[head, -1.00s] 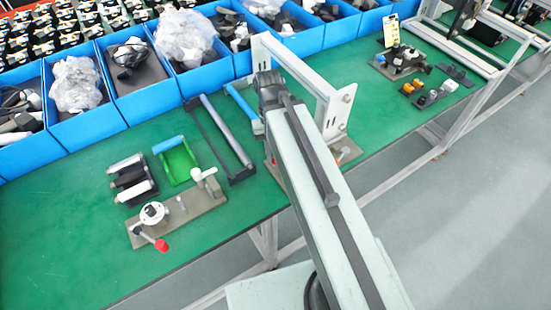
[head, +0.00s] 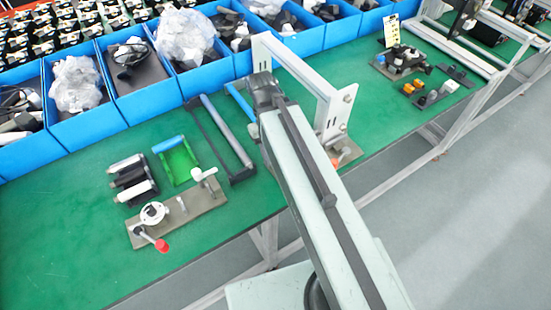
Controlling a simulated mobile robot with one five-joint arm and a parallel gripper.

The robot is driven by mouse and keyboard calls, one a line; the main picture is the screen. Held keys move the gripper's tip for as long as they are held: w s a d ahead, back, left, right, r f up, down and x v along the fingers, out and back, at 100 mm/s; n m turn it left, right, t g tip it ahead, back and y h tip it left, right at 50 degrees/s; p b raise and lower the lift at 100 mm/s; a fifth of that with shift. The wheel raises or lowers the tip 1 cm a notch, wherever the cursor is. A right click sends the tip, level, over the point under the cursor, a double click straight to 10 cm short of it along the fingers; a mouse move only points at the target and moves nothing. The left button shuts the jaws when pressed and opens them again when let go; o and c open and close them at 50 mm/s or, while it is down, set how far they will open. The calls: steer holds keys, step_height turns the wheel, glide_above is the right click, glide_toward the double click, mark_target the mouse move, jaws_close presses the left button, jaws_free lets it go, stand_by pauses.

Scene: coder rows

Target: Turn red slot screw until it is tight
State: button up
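No part can be made out clearly as a red slot screw. The clearest red part is a red knob (head: 162,245) on the end of a short lever at the front of a grey fixture plate (head: 205,202) on the green bench. The lever comes from a round white part (head: 153,213) on that plate. My arm reaches up from the bottom right to a dark joint near the aluminium frame, right of the fixture. My gripper does not show; the arm may hide it.
Blue bins (head: 90,127) with bagged parts line the back of the green bench (head: 60,235). An aluminium frame (head: 305,68) stands behind my arm. Black and white rollers (head: 133,180), a green holder (head: 178,162) and a long-handled part (head: 228,140) lie behind the fixture. The front-left bench is clear.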

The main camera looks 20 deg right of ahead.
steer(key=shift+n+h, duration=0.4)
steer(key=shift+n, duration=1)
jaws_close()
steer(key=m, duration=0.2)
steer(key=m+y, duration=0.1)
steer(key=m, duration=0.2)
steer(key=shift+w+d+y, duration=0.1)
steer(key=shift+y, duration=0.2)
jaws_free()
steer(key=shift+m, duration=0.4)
